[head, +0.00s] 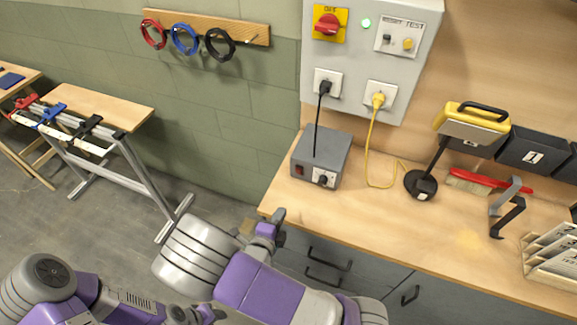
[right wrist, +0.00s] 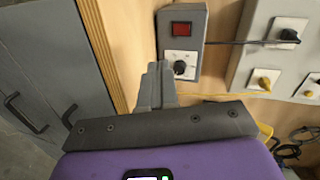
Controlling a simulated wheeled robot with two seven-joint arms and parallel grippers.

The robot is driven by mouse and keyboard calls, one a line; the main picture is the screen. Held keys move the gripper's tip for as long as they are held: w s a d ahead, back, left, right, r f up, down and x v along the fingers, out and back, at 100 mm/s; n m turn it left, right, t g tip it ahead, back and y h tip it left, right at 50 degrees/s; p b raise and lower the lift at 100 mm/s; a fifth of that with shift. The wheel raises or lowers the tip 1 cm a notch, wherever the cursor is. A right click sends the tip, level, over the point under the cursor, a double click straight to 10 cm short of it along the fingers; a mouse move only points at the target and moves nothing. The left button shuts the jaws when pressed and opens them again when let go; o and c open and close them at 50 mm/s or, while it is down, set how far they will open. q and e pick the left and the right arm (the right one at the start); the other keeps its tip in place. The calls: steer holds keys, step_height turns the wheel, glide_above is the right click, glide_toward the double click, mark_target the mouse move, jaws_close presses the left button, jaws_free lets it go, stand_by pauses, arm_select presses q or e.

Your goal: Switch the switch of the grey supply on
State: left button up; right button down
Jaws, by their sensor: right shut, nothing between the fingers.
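The grey supply (head: 328,150) is a box on the bench near its left end. Its front carries a red rocker switch (head: 299,170) and a black knob on a white plate (head: 322,180). In the right wrist view the supply (right wrist: 165,30) shows its red switch (right wrist: 181,30) above the knob (right wrist: 180,67). My right gripper (head: 279,218) is shut and empty in front of the supply, apart from the switch. Its fingertips (right wrist: 158,70) appear beside the knob plate in the wrist view. Part of what seems to be my left gripper (head: 207,314) shows at the bottom edge; its jaws are unclear.
A wall cabinet (head: 400,25) has a lit green lamp and two plugged sockets. A black cord runs from the supply to one socket. A yellow cable (head: 369,150), a yellow-topped lamp (head: 470,120) and a red brush (head: 480,179) are to the right. Bench front is clear.

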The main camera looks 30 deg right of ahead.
arm_select(q)
steer(key=shift+w, duration=0.4)
arm_select(e)
steer(key=shift+w+a+r+m+h, duration=0.1)
steer(key=shift+w+r+m+h, duration=0.15)
steer(key=shift+r+m, duration=0.3)
steer(key=shift+w+r+m+h, duration=0.1)
steer(key=shift+r+m+h, duration=0.2)
steer(key=shift+r, duration=0.4)
glide_toward(298, 170)
steer(key=x, duration=0.5)
steer(key=shift+s+f, duration=0.15)
steer(key=shift+x, duration=0.8)
arm_select(q)
steer(key=shift+r, duration=0.1)
arm_select(e)
steer(key=shift+r, duration=0.25)
